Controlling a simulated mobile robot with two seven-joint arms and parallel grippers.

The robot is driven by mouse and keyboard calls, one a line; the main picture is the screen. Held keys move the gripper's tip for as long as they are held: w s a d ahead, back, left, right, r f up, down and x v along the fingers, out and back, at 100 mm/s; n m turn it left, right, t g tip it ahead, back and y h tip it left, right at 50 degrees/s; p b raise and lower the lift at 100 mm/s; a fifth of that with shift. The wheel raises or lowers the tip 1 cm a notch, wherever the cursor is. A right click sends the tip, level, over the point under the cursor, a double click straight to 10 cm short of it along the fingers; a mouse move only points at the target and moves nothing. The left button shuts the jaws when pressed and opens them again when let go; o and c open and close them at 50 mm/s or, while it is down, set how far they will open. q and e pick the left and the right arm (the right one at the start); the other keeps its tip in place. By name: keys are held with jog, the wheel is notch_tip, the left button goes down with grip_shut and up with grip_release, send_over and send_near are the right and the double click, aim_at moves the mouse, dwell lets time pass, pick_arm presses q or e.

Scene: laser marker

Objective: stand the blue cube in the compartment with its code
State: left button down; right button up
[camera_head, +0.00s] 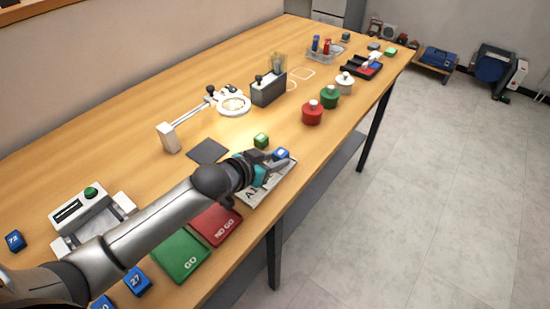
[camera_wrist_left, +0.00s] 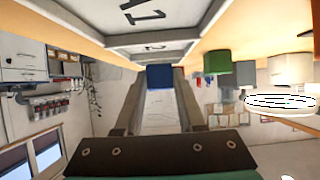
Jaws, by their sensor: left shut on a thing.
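My left gripper (camera_head: 272,160) is shut on a blue cube (camera_head: 281,154) and holds it over the grey tray (camera_head: 277,188). The cube (camera_wrist_left: 160,75) also shows between the fingers in the left wrist view. Any code on it is too small to read. The tray carries large dark characters, partly hidden by my gripper; "A1" is partly legible. In the wrist view the tray (camera_wrist_left: 150,40) appears upside down, with marked sections, close to the cube. I cannot tell whether cube and tray touch. My right gripper is not in view.
A green cube (camera_head: 261,141) stands just behind the tray. Red NO GO (camera_head: 216,224) and green GO (camera_head: 180,255) pads lie at the front. Blue blocks marked 72 (camera_head: 15,240) and 27 (camera_head: 137,281) lie at the left.

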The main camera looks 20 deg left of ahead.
pick_arm(q)
jog(key=shift+p, duration=0.4)
jog(key=shift+f, duration=0.3)
dwell(1.1)
jog(key=shift+p, duration=0.35)
jog(key=shift+s+f, duration=0.1)
jog(key=shift+f, duration=0.05)
jog(key=shift+c, duration=2.4)
grip_release()
jog(key=shift+f, duration=0.1)
jog(key=shift+o, duration=0.2)
jog(key=shift+s+f, duration=0.1)
